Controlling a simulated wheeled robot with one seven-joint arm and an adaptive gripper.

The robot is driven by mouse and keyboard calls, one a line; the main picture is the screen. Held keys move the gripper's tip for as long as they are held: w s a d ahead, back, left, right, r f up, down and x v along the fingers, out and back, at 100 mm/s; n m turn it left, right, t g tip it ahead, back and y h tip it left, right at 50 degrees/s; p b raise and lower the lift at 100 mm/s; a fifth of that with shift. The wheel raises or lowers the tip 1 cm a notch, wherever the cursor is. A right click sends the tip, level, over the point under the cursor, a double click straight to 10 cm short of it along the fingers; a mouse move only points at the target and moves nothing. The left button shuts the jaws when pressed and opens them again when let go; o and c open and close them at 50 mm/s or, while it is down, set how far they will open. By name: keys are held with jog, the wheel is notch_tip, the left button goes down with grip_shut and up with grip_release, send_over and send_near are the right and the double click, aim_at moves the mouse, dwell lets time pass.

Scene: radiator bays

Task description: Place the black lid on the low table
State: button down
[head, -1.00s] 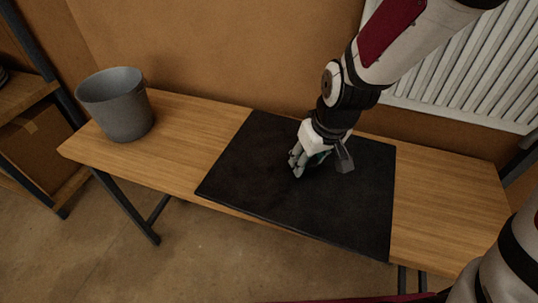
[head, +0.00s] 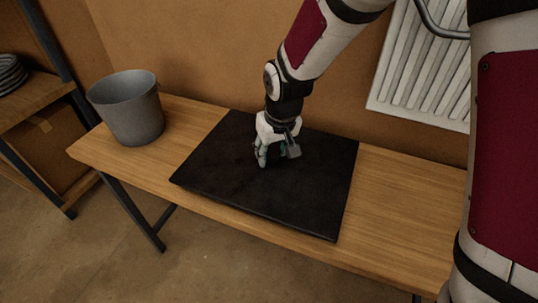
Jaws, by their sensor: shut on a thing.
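The black lid (head: 220,165) is a large, flat, dark square panel. In the head view it lies level over the middle of the low wooden table (head: 385,195). The part between the fingers is mostly hidden by the fingers.
A grey bucket (head: 130,115) stands at the table's left end, just beyond the lid's left side. A white radiator (head: 425,75) hangs on the brown wall behind. A shelf (head: 35,90) with stacked plates (head: 10,75) stands at far left. The table's right part is bare.

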aim_at(268, 159)
jog(key=shift+w+a, duration=0.45)
jog(key=shift+w, duration=0.05)
jog(key=shift+f, duration=1.8)
jog(key=shift+f, duration=0.1)
jog(key=c, duration=1)
grip_release()
jog(key=shift+b, duration=0.3)
jog(key=shift+o, duration=0.2)
